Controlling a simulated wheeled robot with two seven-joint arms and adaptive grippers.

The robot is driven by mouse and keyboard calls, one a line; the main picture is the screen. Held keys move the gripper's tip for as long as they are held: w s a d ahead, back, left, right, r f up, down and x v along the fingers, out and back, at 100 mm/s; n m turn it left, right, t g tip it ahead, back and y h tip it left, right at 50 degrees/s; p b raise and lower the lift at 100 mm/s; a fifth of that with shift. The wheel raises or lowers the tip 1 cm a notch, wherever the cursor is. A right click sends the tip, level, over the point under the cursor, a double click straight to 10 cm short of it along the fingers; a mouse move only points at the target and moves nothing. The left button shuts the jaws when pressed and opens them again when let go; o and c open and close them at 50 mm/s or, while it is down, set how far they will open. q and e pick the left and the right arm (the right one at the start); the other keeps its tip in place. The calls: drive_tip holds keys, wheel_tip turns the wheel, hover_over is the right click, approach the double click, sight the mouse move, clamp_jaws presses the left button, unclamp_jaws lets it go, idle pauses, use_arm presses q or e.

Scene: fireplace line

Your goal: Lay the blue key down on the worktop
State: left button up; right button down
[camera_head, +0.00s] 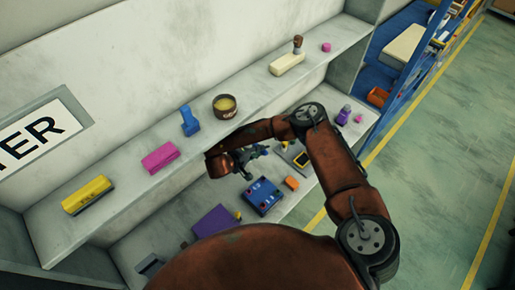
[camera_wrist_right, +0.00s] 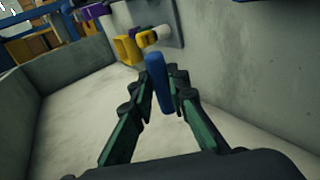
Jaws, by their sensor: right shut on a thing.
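A blue key (camera_wrist_right: 158,84) is a slim, rounded blue bar between the fingertips in the right wrist view. My right gripper (camera_wrist_right: 160,88) is shut on it. In the head view the right gripper (camera_head: 250,156) shows only in part, beyond my arm and in front of the upper shelf's edge. I cannot pick out the key there. The worktop (camera_head: 172,237) is the pale lower surface. Its middle is partly hidden by my arm. The gripper's height above it is hard to tell. My left gripper is not in view.
The worktop carries a blue box with buttons (camera_head: 263,197), an orange block (camera_head: 291,183), a purple panel (camera_head: 214,220) and a purple bottle (camera_head: 344,113). The upper shelf (camera_head: 118,190) holds a yellow block (camera_head: 87,195), a pink block (camera_head: 160,157), a blue upright piece (camera_head: 190,123) and a brown tub (camera_head: 225,106).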

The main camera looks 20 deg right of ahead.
drive_tip(key=shift+s+d+f+b, duration=0.2)
drive_tip(key=shift+f+b, duration=0.15)
drive_tip(key=shift+f, duration=0.3)
wheel_tip(320, 180, down, 6)
drive_tip(key=b, duration=0.3)
drive_tip(key=shift+d+r+b, duration=0.1)
drive_tip(key=shift+r+b, duration=0.1)
drive_tip(key=shift+b, duration=0.2)
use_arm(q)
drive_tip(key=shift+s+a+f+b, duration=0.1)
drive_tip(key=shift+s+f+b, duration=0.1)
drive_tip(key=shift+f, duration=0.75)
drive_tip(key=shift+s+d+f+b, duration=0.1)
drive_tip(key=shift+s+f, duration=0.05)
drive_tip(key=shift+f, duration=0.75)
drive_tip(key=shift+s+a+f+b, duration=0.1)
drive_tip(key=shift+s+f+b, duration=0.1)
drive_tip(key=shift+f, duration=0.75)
use_arm(e)
drive_tip(key=shift+f, duration=0.65)
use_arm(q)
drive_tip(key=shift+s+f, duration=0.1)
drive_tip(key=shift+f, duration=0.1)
use_arm(e)
drive_tip(key=shift+f, duration=0.3)
drive_tip(key=c, duration=2.3)
unclamp_jaws()
drive_tip(key=o, duration=0.4)
drive_tip(key=o, duration=0.4)
drive_tip(key=shift+o, duration=0.2)
